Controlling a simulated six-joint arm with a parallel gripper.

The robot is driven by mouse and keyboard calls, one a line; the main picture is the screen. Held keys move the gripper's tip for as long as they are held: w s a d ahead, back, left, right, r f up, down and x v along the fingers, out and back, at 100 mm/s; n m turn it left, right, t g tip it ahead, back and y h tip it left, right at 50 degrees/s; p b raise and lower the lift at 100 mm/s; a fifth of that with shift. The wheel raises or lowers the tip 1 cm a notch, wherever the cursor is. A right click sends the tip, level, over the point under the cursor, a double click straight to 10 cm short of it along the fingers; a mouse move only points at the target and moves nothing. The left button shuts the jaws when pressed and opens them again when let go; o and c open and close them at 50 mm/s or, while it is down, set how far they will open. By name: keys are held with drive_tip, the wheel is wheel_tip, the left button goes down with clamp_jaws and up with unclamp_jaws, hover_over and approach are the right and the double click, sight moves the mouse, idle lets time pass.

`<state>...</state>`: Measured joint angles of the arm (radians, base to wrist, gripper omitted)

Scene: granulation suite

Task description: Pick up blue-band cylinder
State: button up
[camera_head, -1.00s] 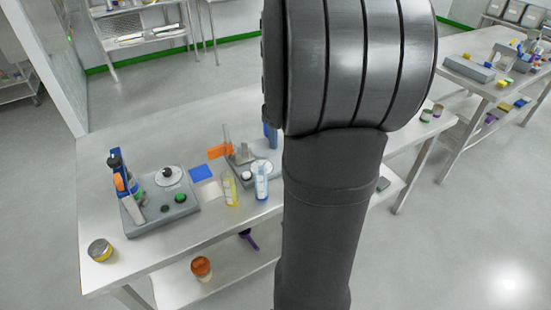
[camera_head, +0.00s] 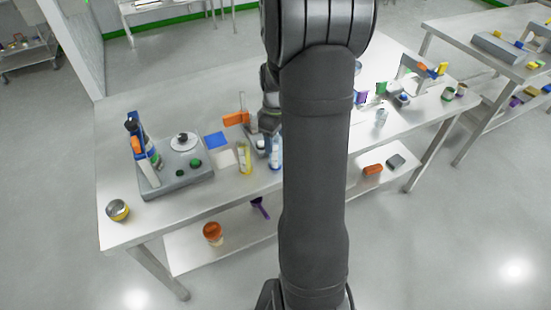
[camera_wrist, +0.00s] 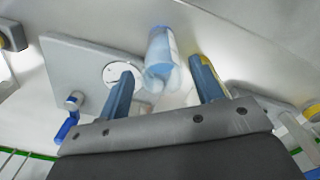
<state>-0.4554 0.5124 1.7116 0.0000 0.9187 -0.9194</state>
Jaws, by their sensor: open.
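The blue-band cylinder (camera_head: 275,152) is a clear, pale-blue vial standing near the table's front edge, just left of my arm and partly covered by it in the head view. In the wrist view the cylinder (camera_wrist: 161,52) shows ahead of and roughly between the two blue fingers of my gripper (camera_wrist: 160,75), nearer the upper part of the gap. My gripper is open and empty. I cannot tell whether a finger touches the cylinder. In the head view my wrist is above and behind the cylinder, and the fingertips are hidden.
A yellow vial (camera_head: 244,157) stands close left of the cylinder. An orange flag-like piece (camera_head: 236,118) rises behind it. Blue (camera_head: 215,140) and white squares lie farther left, beside a grey device (camera_head: 178,183).

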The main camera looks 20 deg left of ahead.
drive_tip(key=shift+s+f, duration=0.1)
drive_tip(key=shift+f, duration=2.7)
drive_tip(key=shift+c, duration=0.2)
drive_tip(key=c, duration=1.1)
